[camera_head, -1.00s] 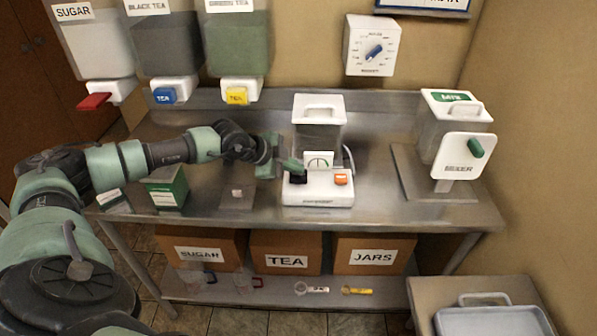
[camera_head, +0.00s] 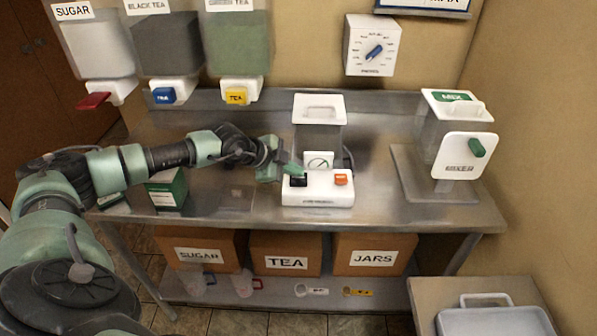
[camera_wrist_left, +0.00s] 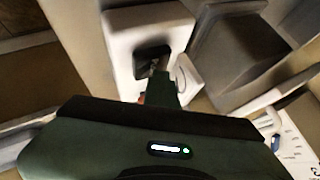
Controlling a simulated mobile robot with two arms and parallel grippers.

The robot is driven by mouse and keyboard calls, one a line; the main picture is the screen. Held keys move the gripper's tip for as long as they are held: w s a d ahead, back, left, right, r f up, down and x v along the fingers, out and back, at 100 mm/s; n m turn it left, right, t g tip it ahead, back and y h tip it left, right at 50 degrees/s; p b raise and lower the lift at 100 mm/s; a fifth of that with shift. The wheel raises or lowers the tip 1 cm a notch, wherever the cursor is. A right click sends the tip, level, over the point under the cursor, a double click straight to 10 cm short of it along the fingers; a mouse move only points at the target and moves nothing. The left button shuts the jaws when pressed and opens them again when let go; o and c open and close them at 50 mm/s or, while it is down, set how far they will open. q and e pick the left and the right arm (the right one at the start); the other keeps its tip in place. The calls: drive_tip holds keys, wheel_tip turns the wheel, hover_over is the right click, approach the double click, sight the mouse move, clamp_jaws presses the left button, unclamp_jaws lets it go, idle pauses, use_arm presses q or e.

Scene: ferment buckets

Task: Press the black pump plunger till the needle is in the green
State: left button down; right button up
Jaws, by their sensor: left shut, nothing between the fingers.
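The white pump unit (camera_head: 318,198) stands on the steel bench below a clear jar with a white lid. Its black plunger (camera_head: 298,181) is at the front left. The round gauge (camera_head: 319,162) is above; its needle appears to lean up and right, but the green zone is too small to make out. My left gripper (camera_head: 294,170) is shut and empty, its tips at the plunger's top, seemingly touching it. In the left wrist view the fingers (camera_wrist_left: 158,75) reach over the black plunger (camera_wrist_left: 146,58), partly hiding it. My right gripper is not in view.
An orange button (camera_head: 341,179) sits right of the plunger on the same unit. A white mixer (camera_head: 462,150) stands to the right, a green-and-white box (camera_head: 168,188) to the left. Dispensers with coloured taps hang above at left. The bench front is mostly clear.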

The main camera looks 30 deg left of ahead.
sight(295, 178)
use_arm(q)
drive_tip(key=shift+s+f, duration=0.1)
drive_tip(key=shift+f, duration=0.25)
drive_tip(key=shift+r, duration=0.1)
drive_tip(key=shift+r+p, duration=1.45)
drive_tip(key=shift+r, duration=0.55)
drive_tip(key=shift+r, duration=0.1)
drive_tip(key=shift+r+p, duration=0.3)
drive_tip(key=shift+p, duration=0.05)
wheel_tip(295, 178, up, 4)
drive_tip(key=p, duration=0.3)
drive_tip(key=shift+r, duration=0.1)
